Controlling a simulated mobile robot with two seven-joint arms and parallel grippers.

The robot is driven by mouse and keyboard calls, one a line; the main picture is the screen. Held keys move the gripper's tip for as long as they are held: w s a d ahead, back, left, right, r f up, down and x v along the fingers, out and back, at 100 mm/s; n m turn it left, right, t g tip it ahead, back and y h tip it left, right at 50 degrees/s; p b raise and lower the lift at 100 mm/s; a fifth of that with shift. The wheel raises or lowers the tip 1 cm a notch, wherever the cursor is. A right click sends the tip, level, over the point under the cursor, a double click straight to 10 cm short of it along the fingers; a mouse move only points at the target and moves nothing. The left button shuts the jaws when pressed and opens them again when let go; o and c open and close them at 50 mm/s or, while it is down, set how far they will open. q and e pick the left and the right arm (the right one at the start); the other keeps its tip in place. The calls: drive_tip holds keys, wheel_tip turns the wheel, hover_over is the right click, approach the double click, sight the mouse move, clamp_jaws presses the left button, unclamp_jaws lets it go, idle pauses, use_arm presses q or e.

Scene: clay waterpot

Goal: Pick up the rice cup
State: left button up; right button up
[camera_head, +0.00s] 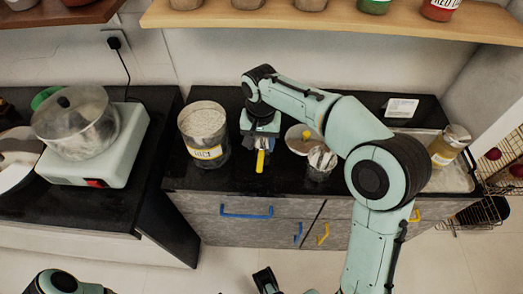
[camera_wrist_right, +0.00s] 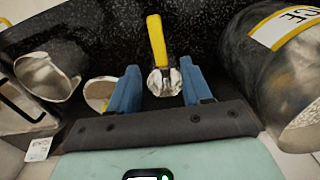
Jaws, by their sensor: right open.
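The rice cup is a small metal scoop with a yellow handle (camera_head: 260,161) on the black counter. In the right wrist view its metal bowl (camera_wrist_right: 166,83) shows between the two blue fingers, with the yellow handle (camera_wrist_right: 157,40) pointing away past the fingertips. My right gripper (camera_wrist_right: 161,82) is open, with a finger on each side of the bowl; I cannot tell whether either touches it. In the head view my right gripper (camera_head: 260,138) hides most of the bowl. Parts of my left arm show at the bottom edge, and its fingers cannot be made out.
A large labelled canister (camera_head: 204,135) stands close left of the gripper. A jar (camera_head: 448,146) stands further right. A shelf (camera_head: 340,18) overhangs the back.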

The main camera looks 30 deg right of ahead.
sight(261, 157)
wheel_tip(261, 157, down, 2)
drive_tip(key=shift+f, duration=0.15)
drive_tip(key=shift+s+f+b, duration=0.15)
drive_tip(key=shift+f+b, duration=0.55)
drive_tip(key=shift+f, duration=2.05)
drive_tip(key=shift+a, duration=0.1)
clamp_jaws()
